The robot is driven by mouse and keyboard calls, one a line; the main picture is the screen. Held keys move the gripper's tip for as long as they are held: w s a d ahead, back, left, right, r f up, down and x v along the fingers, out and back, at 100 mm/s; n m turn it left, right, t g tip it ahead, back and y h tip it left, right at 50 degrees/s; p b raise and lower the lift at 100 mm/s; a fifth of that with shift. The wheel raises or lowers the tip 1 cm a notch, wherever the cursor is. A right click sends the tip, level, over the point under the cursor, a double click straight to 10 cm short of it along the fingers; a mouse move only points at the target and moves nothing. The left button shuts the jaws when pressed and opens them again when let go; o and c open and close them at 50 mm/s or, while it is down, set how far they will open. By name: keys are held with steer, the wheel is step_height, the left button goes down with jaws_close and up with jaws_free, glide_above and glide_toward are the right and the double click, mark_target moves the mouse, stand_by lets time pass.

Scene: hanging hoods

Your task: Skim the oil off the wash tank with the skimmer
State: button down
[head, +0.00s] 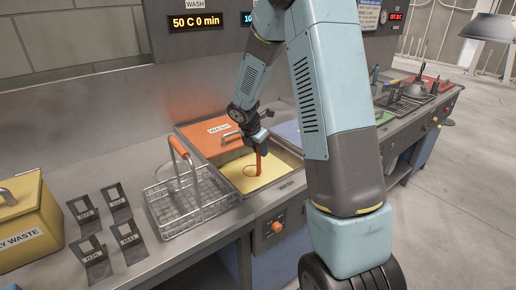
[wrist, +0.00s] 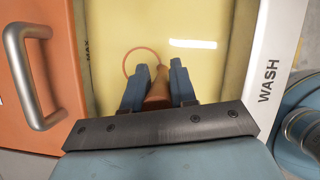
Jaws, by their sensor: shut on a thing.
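The wash tank (head: 278,184) is set in the bench and holds yellow liquid, with the word WASH on its front rim. My gripper (head: 259,146) is over the tank, fingers pointing down. It is shut on the orange handle of the skimmer (head: 260,165). The skimmer's ring lies at the yellow surface, toward the left of the opening. In the wrist view the skimmer's ring (wrist: 142,62) shows beyond the fingers (wrist: 158,82), against the yellow liquid. I cannot tell whether the ring is under or on the surface. A MAX mark shows on the tank's inner left wall.
An orange lid (head: 207,138) with a handle lies left of and behind the opening. A wire basket (head: 190,203) with an orange handle stands left of the tank. Several dark tagged stands (head: 117,203) and a yellow waste box (head: 30,226) are further left.

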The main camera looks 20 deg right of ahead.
steer(key=shift+s, duration=0.1)
steer(key=shift+r, duration=6.85)
